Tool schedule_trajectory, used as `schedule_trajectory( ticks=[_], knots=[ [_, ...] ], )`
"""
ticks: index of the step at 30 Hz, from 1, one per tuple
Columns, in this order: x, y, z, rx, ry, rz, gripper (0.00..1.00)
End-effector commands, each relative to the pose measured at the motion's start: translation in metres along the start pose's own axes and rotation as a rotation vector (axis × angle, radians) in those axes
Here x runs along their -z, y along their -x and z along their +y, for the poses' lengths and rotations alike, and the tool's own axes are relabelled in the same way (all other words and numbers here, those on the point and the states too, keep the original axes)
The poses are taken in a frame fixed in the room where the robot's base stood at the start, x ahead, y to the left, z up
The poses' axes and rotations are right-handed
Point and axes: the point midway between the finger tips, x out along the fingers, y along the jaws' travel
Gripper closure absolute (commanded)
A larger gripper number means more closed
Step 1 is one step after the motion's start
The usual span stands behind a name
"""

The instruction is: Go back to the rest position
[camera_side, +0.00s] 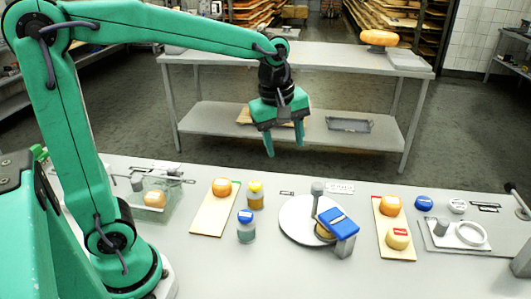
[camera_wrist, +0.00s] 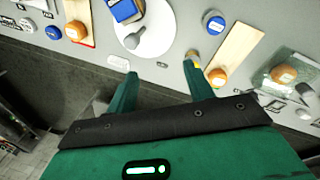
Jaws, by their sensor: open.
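My gripper (camera_side: 285,140) is green and points down. It hangs in the air above the back part of the work table (camera_side: 270,262), with no object between its fingers. In the wrist view my gripper (camera_wrist: 160,82) shows its two green fingers spread apart, with table surface between them. The upper arm reaches across from the left in the side view. No cheese touches the fingers.
A round white plate (camera_side: 296,228) with a blue block (camera_side: 338,221) stands mid-table. Boards with orange cheeses lie left (camera_side: 205,220) and right (camera_side: 386,240). Two jars (camera_side: 255,200) stand near the middle. A glass box (camera_side: 150,203) is at left. A metal bench (camera_side: 300,60) stands behind.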

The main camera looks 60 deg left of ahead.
Motion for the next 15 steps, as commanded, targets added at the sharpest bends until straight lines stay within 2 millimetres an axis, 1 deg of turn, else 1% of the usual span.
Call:
schedule_trajectory(
  ticks=[1, 6, 15],
  knots=[
    [0.0, 0.006, -0.009, -0.018, -0.059, 0.005, 0.48],
    [-0.001, 0.018, -0.036, -0.066, -0.284, 0.029, 0.48],
    [-0.006, 0.03, -0.084, -0.136, -0.679, 0.1, 0.48]
  ],
)
